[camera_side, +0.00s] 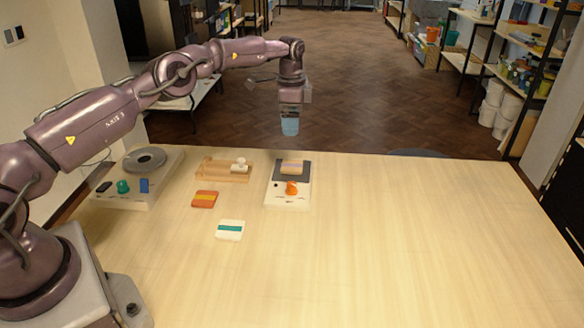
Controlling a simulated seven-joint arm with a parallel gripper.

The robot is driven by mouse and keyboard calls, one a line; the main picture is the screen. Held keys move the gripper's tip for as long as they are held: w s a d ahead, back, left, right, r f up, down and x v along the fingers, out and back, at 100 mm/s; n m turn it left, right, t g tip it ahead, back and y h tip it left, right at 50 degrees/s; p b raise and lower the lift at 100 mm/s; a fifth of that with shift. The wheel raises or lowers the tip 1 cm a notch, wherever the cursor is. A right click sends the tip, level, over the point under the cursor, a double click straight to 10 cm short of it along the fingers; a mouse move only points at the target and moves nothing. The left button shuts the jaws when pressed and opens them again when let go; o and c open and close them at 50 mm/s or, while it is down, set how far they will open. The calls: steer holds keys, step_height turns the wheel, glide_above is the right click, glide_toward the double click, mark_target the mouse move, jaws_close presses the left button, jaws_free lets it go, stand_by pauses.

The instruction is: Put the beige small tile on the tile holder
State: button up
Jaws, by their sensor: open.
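The beige small tile (292,166), with a purplish stripe, lies on the dark plate of a white device (286,204) near the table's back edge. A low wooden rack (208,174), which looks like the tile holder, stands to the left of the device. A small white knobbed object (240,167) sits at the rack's right end. My gripper (290,127) points down with bluish fingers. It is open and appears above the beige tile in the picture, apart from it. The exact gap between its fingers is too small to make out.
An orange tile (204,199) with a yellow stripe and a white tile (229,230) with a teal stripe lie flat in front of the rack. The device has an orange knob (291,188). A grey-topped device (145,160) stands at the left. The table's right side is clear.

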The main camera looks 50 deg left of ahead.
mark_target(292, 166)
steer(key=f, duration=1.3)
steer(key=shift+s+d+f, duration=0.1)
steer(key=shift+s+d, duration=0.05)
steer(key=shift+d, duration=0.05)
steer(key=c, duration=1.1)
